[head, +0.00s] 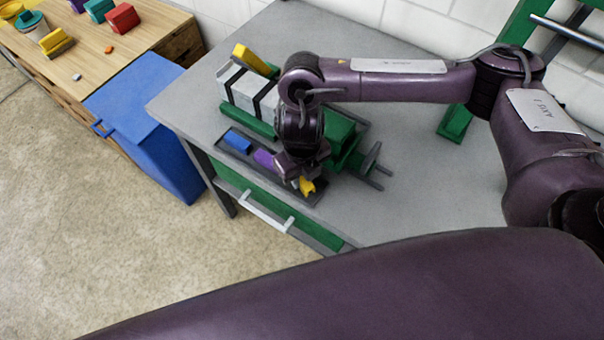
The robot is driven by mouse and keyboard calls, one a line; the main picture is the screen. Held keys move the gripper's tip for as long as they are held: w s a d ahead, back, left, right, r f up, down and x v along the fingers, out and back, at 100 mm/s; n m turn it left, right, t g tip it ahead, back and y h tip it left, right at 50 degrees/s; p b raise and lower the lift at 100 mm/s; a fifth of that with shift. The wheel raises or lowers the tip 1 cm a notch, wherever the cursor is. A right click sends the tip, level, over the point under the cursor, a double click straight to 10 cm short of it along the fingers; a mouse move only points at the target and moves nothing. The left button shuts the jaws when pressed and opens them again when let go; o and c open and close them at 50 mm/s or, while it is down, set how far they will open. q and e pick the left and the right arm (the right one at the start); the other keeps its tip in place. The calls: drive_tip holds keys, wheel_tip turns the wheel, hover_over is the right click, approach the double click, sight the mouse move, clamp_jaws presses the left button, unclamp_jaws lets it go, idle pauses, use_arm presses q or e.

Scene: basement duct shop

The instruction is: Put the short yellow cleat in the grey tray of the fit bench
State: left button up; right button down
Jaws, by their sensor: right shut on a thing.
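My right gripper (297,178) is over the right end of the grey tray (245,163) on the fit bench (420,185). It is shut on the short yellow cleat (307,186), which shows just past the fingertips, partly hidden by them. I cannot tell whether the cleat touches the tray floor. A blue piece (238,140) and a purple piece (264,158) lie in the tray to the left of the gripper. My left gripper is not in view.
A green vise-like fixture (345,145) with grey blocks (238,88) and a yellow piece (250,57) stands behind the tray. A blue bin (148,115) stands left of the bench. A wooden table (85,65) holds several coloured pieces. The bench's right side is clear.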

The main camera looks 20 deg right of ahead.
sight(302, 178)
drive_tip(key=shift+f, duration=0.1)
drive_tip(key=c, duration=1.2)
unclamp_jaws()
drive_tip(key=shift+c, duration=0.2)
drive_tip(key=shift+w+r, duration=0.1)
drive_tip(key=shift+r, duration=0.3)
wheel_tip(302, 178, up, 12)
drive_tip(key=shift+f, duration=0.2)
